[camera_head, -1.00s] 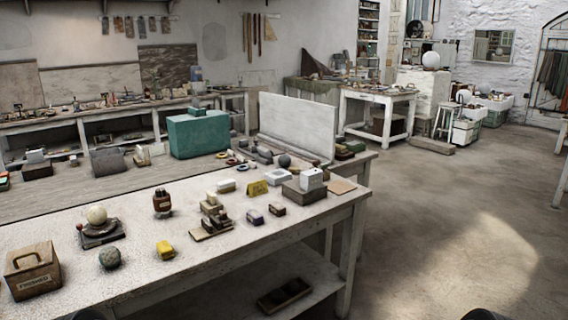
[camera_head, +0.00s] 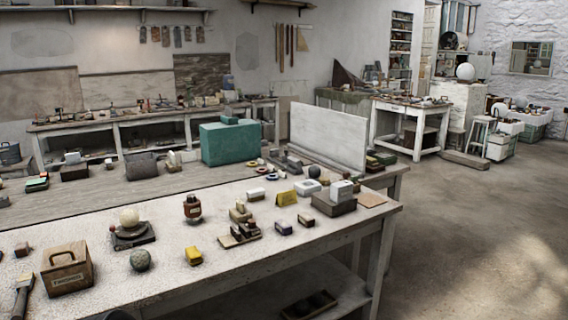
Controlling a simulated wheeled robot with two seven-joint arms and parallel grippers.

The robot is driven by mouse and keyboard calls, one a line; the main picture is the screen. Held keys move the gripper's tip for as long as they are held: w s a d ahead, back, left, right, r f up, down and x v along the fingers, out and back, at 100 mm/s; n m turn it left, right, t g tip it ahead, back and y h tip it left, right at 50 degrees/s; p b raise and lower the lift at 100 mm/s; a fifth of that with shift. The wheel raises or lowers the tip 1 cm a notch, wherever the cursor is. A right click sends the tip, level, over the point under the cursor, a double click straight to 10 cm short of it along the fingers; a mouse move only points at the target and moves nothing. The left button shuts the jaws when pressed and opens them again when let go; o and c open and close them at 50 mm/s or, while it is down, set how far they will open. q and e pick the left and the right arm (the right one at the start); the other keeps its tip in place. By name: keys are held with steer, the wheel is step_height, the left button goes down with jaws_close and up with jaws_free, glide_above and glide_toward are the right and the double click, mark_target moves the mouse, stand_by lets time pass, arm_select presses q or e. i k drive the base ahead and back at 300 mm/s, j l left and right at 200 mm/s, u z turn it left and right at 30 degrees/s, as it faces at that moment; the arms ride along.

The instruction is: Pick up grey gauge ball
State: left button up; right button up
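A grey, speckled ball (camera_head: 140,259) rests on the near white worktable (camera_head: 190,282), in front of a cream ball (camera_head: 129,217) on a dark square stand (camera_head: 133,236). A second, smaller grey ball (camera_head: 315,171) sits farther back, near the white upright panel. I cannot tell from looks alone which one is the gauge ball. Neither of my grippers shows. Only a dark rounded piece, probably mine, peeks in at the bottom edge.
A teal case (camera_head: 231,142) and white panel (camera_head: 327,138) stand behind. Floor at the right is clear.

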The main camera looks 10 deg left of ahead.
mark_target(314, 172)
steer(key=z, duration=1.25)
steer(key=i+j, duration=0.1)
steer(key=i, duration=1)
steer(key=i+j, duration=0.1)
steer(key=i, duration=1)
steer(key=i+z, duration=0.1)
steer(key=i, duration=1.05)
steer(key=i+u, duration=0.25)
steer(key=i, duration=0.35)
steer(key=i+l+u, duration=0.2)
steer(key=i, duration=0.4)
steer(key=i+l+u, duration=0.1)
steer(key=i+u, duration=0.15)
steer(key=i, duration=0.4)
steer(key=i+u, duration=0.3)
steer(key=i, duration=0.2)
steer(key=i+u, duration=0.3)
steer(key=i, duration=0.25)
steer(key=u, duration=4)
